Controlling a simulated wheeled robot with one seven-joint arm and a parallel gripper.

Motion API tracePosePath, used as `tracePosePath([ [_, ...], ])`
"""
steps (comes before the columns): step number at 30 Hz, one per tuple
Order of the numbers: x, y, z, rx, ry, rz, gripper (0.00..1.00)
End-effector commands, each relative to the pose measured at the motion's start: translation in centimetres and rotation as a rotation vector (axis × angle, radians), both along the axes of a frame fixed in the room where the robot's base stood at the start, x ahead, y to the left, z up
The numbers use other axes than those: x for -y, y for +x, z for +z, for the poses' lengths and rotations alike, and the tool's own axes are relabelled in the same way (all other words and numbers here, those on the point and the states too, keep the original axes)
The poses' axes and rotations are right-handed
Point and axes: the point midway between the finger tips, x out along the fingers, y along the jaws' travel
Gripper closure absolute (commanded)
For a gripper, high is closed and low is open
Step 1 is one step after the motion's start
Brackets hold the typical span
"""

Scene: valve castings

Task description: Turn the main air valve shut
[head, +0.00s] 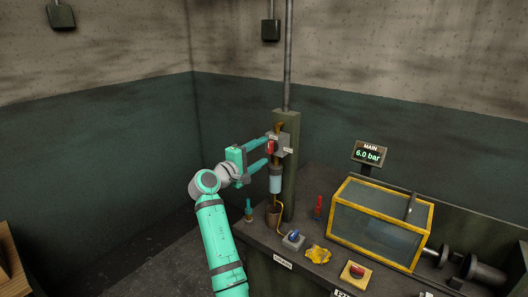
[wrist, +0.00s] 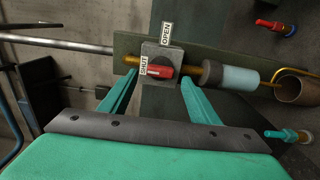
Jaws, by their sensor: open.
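The main air valve is a grey block (head: 284,144) on a green post, with a red handle (head: 271,147). In the wrist view my gripper (wrist: 158,82) is open, one finger on each side of the handle; contact is not visible. A display (head: 370,153) reads MAIN 6.0 bar.
A clear-bowled filter (head: 275,181) hangs below the valve, above a brown cup (head: 273,215). The bench holds a yellow-framed clear box (head: 380,222), a blue-knobbed switch (head: 293,239), a yellow cloth-like item (head: 318,254) and a red-topped button box (head: 356,272). The floor left is clear.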

Motion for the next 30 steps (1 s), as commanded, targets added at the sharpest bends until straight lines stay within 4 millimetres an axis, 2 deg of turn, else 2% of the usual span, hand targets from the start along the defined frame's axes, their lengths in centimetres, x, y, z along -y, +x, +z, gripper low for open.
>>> tracePosePath([
  [6, -2.7, -3.5, -0.1, 0.001, 0.001, 0.003, 0.44],
  [13, -4.5, -6.1, -0.1, 0.001, 0.001, 0.003, 0.44],
  [18, -5.0, -6.8, -0.1, -0.001, -0.001, 0.001, 0.44],
  [27, -5.0, -6.9, -0.1, -0.001, 0.0, 0.001, 0.44],
  [30, -5.1, -6.9, -1.1, -0.006, 0.006, 0.01, 0.44],
])
